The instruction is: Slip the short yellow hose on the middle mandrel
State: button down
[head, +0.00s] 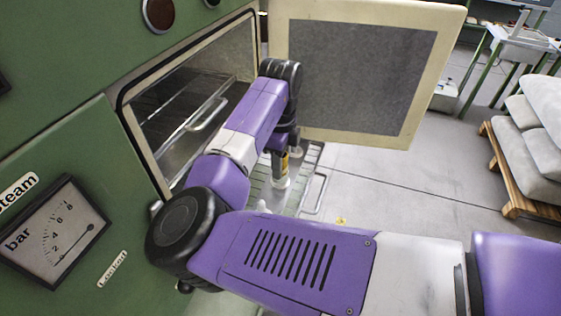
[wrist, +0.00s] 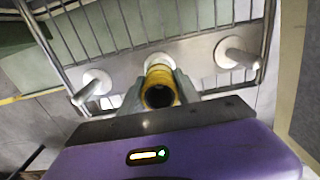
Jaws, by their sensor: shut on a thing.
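My gripper (wrist: 159,92) is shut on the short yellow hose (wrist: 160,76), which shows as a yellow ring with a dark open end facing the wrist camera. Behind the hose is the white base of the middle mandrel (wrist: 157,60), mostly hidden by it. The hose is in line with this mandrel; I cannot tell whether it is around the peg or just above it. The left mandrel (wrist: 95,84) and right mandrel (wrist: 237,53) are bare white pegs on the metal plate. In the head view, the hose (head: 284,163) is small below my gripper, above a white mandrel base (head: 281,182).
The mandrels stand on a wire rack (head: 315,165) pulled out of the green steam oven (head: 60,120). The oven door (head: 425,85) stands open close behind my arm. Another handled wire rack (head: 207,113) is inside.

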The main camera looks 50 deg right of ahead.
jog(key=shift+f, duration=0.3)
jog(key=c, duration=0.8)
grip_release()
jog(key=shift+r, duration=0.1)
notch_tip(320, 180, up, 8)
jog(key=shift+f+b, duration=0.2)
jog(key=shift+b, duration=0.2)
